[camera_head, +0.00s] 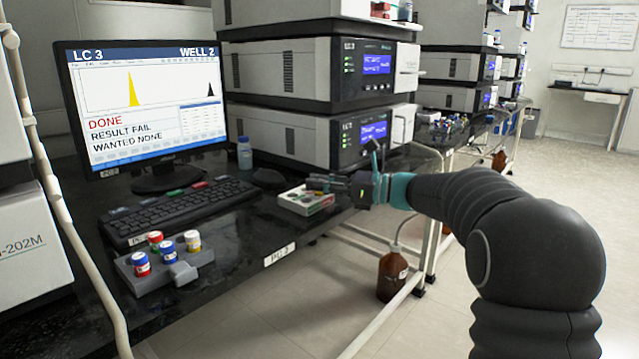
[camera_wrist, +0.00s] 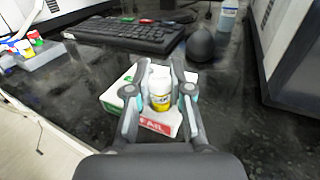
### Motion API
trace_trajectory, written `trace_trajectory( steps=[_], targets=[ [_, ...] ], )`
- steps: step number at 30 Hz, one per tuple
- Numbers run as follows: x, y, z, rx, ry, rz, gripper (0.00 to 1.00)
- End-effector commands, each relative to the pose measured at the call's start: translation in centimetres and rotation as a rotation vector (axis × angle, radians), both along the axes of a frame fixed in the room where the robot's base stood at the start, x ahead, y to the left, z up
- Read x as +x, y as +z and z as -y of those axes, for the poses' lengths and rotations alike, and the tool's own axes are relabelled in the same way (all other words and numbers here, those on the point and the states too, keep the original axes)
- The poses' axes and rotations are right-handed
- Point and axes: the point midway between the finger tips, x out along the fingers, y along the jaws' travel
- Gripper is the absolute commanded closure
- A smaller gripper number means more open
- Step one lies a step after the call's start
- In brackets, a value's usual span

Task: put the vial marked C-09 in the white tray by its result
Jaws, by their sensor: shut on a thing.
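My gripper (camera_head: 328,184) is shut on a white-capped vial with a yellow label (camera_wrist: 160,102), most clearly seen in the wrist view between the fingers (camera_wrist: 161,84). The mark on the vial is too small to read. The vial is at the white tray (camera_head: 322,208), which also shows in the wrist view (camera_wrist: 112,98). The tray has a red FAIL label (camera_wrist: 155,126) on one side and a green label on the other. I cannot tell whether the vial touches the tray. The monitor (camera_head: 150,105) reads LC 3, WELL 2, DONE, RESULT FAIL, WANTED NONE.
A grey rack (camera_head: 190,270) with several capped vials stands at the bench's front left. A keyboard (camera_head: 175,212), a dark mouse (camera_wrist: 201,46) and a bottle (camera_head: 244,153) are behind the tray. Stacked instruments (camera_head: 310,140) stand at the back. A brown bottle (camera_head: 391,275) is on the floor.

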Motion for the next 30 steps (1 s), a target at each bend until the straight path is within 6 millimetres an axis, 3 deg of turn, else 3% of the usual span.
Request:
trace_trajectory(
  steps=[5,6,9,20,26,30],
  targets=[
    [0.0,0.0,0.0,0.000,0.000,0.000,0.97],
    [0.0,0.0,0.0,0.000,0.000,0.000,0.73],
    [0.0,0.0,0.0,0.000,0.000,0.000,0.51],
    [0.0,0.0,0.3,0.000,-0.001,0.000,0.51],
    [-0.6,0.1,3.0,0.000,-0.004,0.001,0.51],
    [-1.2,0.0,5.8,0.000,-0.004,0.001,0.51]
  ],
)
